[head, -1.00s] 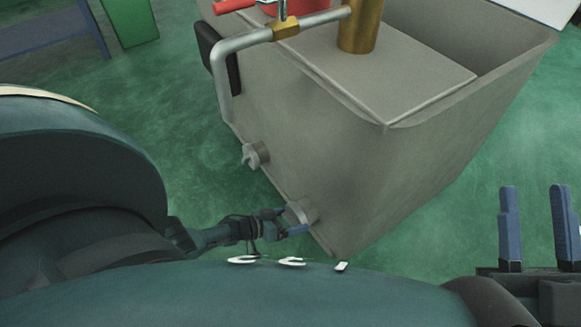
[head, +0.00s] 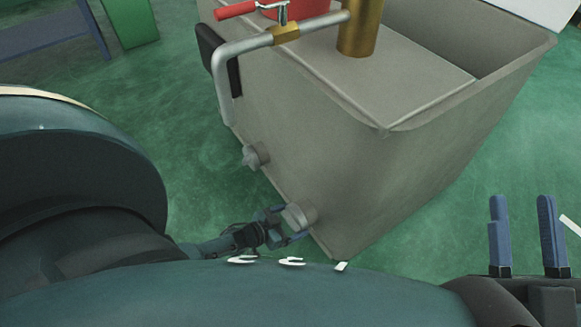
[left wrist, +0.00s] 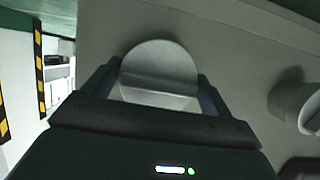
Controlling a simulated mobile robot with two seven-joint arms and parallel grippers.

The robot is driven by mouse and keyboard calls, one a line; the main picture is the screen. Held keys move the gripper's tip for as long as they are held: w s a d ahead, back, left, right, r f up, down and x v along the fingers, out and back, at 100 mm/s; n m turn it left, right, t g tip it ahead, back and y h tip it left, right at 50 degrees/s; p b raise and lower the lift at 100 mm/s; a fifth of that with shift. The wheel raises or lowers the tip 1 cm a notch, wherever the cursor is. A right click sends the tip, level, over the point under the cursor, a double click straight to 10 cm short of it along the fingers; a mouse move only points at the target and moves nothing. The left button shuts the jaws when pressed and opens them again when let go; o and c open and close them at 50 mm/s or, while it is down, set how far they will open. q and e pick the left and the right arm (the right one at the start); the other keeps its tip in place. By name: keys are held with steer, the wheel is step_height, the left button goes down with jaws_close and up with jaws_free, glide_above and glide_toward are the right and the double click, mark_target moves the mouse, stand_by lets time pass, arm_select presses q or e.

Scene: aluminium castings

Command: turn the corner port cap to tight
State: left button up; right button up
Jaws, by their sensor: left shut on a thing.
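The corner port cap (head: 299,214) is a round grey cap low on the side of a grey tank (head: 400,180), near its bottom corner. My left gripper (head: 286,225) is shut on it, one finger on each side. In the left wrist view the cap (left wrist: 160,72) shows as a pale disc with a ridge across it, between the fingers of my left gripper (left wrist: 160,85). How tight the cap sits cannot be told. My right gripper (head: 522,202) is open and empty at the right, away from the tank.
A second grey port cap (head: 256,155) sits further along the same side. A grey pipe (head: 222,75) with a red-handled valve (head: 236,10) and a brass cylinder (head: 358,30) are above. A dark block (head: 208,45) is on the tank.

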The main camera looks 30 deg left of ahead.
arm_select(q)
steer(key=o, duration=0.7)
steer(key=shift+s+a+r, duration=0.1)
steer(key=shift+s, duration=0.05)
steer(key=shift+p+v, duration=3.05)
steer(key=shift+v, duration=3.4)
arm_select(e)
steer(key=shift+s+d+f+m+g+h, duration=0.1)
steer(key=shift+s+f+m+g+h, duration=0.2)
steer(key=shift+f+h, duration=0.2)
steer(key=shift+s+f+m+g+h, duration=0.1)
steer(key=shift+f+m+g+h, duration=0.05)
steer(key=shift+f+g+h, duration=0.3)
steer(key=shift+s+d+f+m+g+h, duration=0.15)
steer(key=shift+f+m+g+h, duration=0.1)
steer(key=shift+f+h, duration=0.3)
steer(key=shift+a+f, duration=0.1)
arm_select(q)
steer(key=shift+a, duration=0.1)
